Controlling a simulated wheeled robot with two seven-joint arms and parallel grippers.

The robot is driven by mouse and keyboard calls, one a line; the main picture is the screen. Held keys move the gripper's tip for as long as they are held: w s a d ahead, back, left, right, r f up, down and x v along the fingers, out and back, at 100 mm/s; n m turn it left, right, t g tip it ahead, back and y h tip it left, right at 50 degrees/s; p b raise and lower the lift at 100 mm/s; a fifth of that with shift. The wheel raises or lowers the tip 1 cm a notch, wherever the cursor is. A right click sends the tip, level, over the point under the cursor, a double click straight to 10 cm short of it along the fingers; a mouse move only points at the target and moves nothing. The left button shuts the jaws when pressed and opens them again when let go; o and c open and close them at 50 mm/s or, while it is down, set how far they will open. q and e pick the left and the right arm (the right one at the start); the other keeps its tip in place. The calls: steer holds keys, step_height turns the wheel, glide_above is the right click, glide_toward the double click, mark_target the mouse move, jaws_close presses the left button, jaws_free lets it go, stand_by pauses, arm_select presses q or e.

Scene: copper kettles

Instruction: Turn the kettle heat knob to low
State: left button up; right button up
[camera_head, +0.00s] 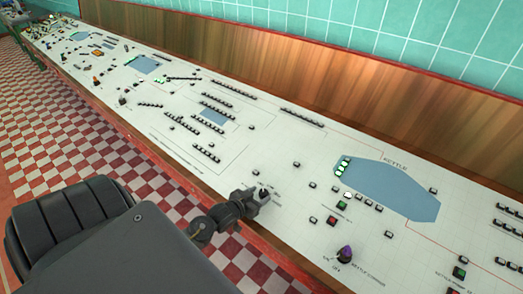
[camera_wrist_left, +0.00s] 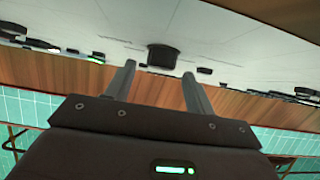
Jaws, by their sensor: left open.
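A long white control panel (camera_head: 300,150) runs across the head view. My left gripper (camera_head: 262,191) is low over its front edge, left of the purple knob. In the left wrist view its two fingers (camera_wrist_left: 157,75) are spread apart. A dark knob-like block (camera_wrist_left: 162,56) shows beyond and between the fingertips, apart from both. It looks like the heat knob, but its pointer and setting cannot be read. In the head view the gripper partly hides this spot. My right gripper is in no view.
A purple-topped knob (camera_head: 345,254) with on/off lettering stands to the right. A blue-grey kettle diagram (camera_head: 390,190) and several small buttons lie behind. A wooden backboard (camera_head: 300,65) closes the far side. A checkered floor (camera_head: 80,150) lies in front.

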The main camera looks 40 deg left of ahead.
arm_select(q)
steer(key=shift+x, duration=1.05)
steer(key=c, duration=1)
steer(key=shift+o, duration=0.2)
